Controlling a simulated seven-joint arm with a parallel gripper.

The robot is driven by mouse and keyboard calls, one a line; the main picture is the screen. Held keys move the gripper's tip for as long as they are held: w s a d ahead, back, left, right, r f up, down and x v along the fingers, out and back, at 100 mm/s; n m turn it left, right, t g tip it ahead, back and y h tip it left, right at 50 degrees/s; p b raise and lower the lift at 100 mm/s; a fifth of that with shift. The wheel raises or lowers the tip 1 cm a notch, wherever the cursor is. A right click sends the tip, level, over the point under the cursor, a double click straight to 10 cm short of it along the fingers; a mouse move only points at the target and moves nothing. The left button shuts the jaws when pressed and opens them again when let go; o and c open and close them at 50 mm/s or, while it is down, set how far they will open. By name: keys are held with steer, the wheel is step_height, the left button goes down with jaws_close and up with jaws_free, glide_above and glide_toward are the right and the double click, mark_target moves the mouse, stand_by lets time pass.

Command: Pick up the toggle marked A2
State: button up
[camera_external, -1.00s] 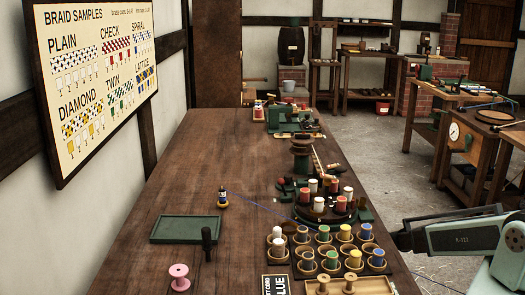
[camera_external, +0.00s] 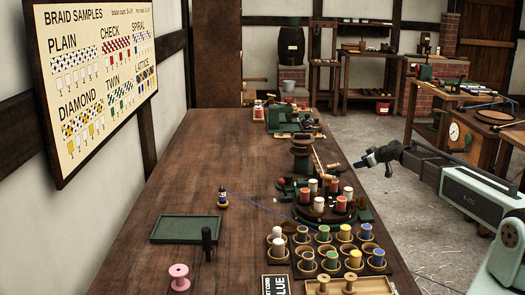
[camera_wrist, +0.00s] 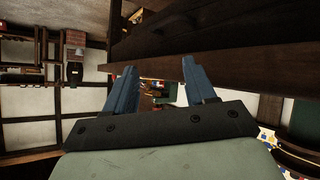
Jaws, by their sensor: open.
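My gripper (camera_external: 364,163) is held in the air beyond the right edge of the table, to the right of the round dark stand. In the wrist view my gripper (camera_wrist: 160,73) shows two blue fingers spread apart with nothing between them. I cannot read an A2 mark on anything, so I cannot tell which thing is that toggle. Two pale wooden pieces, one of them a left piece (camera_external: 323,284), stand in a tray at the table's near edge. A dark upright peg (camera_external: 207,243) stands near the green tray.
The long wooden table (camera_external: 180,130) holds a green tray (camera_external: 186,230), a pink spool (camera_external: 179,277), a rack of spools in round cups (camera_external: 277,248) and a round dark stand (camera_external: 318,213) with spools. The table's left half is mostly clear.

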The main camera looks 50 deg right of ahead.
steer(key=w+a+r+t+h, duration=0.1)
steer(key=w+a+r, duration=0.1)
steer(key=w+r, duration=0.35)
steer(key=w+a+r+n+t, duration=0.1)
steer(key=w+a+r, duration=0.1)
steer(key=r, duration=0.7)
steer(key=w+a+r+t+h, duration=0.1)
steer(key=w+a+r, duration=0.25)
steer(key=r, duration=0.35)
steer(key=w+a+r+n+y, duration=0.1)
steer(key=w+a+r+n, duration=0.1)
steer(key=w+a+r, duration=0.35)
steer(key=w+a+f+n+g+y, duration=0.1)
steer(key=w+a+y, duration=0.15)
steer(key=a, duration=0.55)
steer(key=w+a+f+n+g+y, duration=0.1)
steer(key=w+a+f, duration=0.15)
steer(key=a, duration=0.45)
steer(key=n+g, duration=0.6)
steer(key=g, duration=0.6)
glide_above(223, 189)
step_height(223, 189, down, 5)
steer(key=f, duration=0.7)
steer(key=shift+a+f, duration=0.3)
steer(key=shift+f, duration=0.1)
steer(key=shift+d+f, duration=0.15)
steer(key=shift+f, duration=1.2)
steer(key=shift+d+f, duration=0.1)
steer(key=shift+f, duration=1.25)
